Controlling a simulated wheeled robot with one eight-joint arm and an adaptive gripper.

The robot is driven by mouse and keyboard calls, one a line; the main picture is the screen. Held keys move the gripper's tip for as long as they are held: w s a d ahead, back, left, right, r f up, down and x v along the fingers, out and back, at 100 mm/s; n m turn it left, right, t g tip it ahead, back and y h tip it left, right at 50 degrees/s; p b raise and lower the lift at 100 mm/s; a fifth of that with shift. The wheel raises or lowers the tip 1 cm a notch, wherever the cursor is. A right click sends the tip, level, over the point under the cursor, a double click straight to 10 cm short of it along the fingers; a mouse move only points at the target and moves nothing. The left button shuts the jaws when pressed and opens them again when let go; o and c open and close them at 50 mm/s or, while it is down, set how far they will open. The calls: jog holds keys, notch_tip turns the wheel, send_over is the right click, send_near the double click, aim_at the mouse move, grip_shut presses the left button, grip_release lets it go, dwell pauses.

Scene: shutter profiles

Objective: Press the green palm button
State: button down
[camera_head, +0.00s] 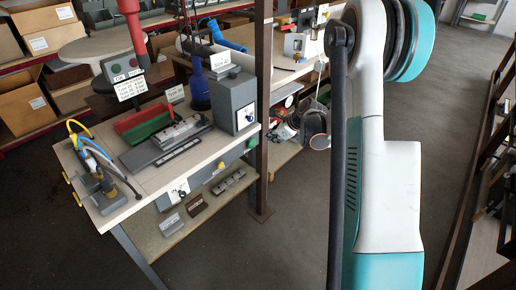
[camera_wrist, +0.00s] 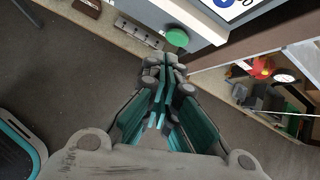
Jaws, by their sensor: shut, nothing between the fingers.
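The green palm button (camera_wrist: 177,37) is a round green disc on the grey front face under the table edge, at the top middle of the wrist view. In the head view it looks like a small green spot (camera_head: 251,143) on the bench's front edge, right of a yellow one. My gripper (camera_wrist: 166,64) is shut and empty in the wrist view. Its fingertips appear just below the button in the picture; I cannot tell whether they touch it.
A yellow button (camera_head: 219,163) and a white-plated switch (camera_head: 180,190) sit along the same bench front. A brown post (camera_head: 263,110) stands at the bench's right corner. A lower shelf (camera_head: 160,235) holds small blocks. Open floor (camera_head: 290,240) lies right of the bench.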

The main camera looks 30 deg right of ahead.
aim_at(251, 144)
jog(key=d+f+m, duration=0.3)
jog(key=f, duration=0.2)
jog(key=shift+w+d+f, duration=0.15)
jog(key=shift+d+f, duration=0.25)
jog(key=w+a+r+b+x, duration=0.1)
jog(key=b+x, duration=0.4)
jog(key=x, duration=0.8)
jog(key=shift+w+r+b, duration=0.35)
jog(key=shift+w+r, duration=0.15)
jog(key=shift+r, duration=0.05)
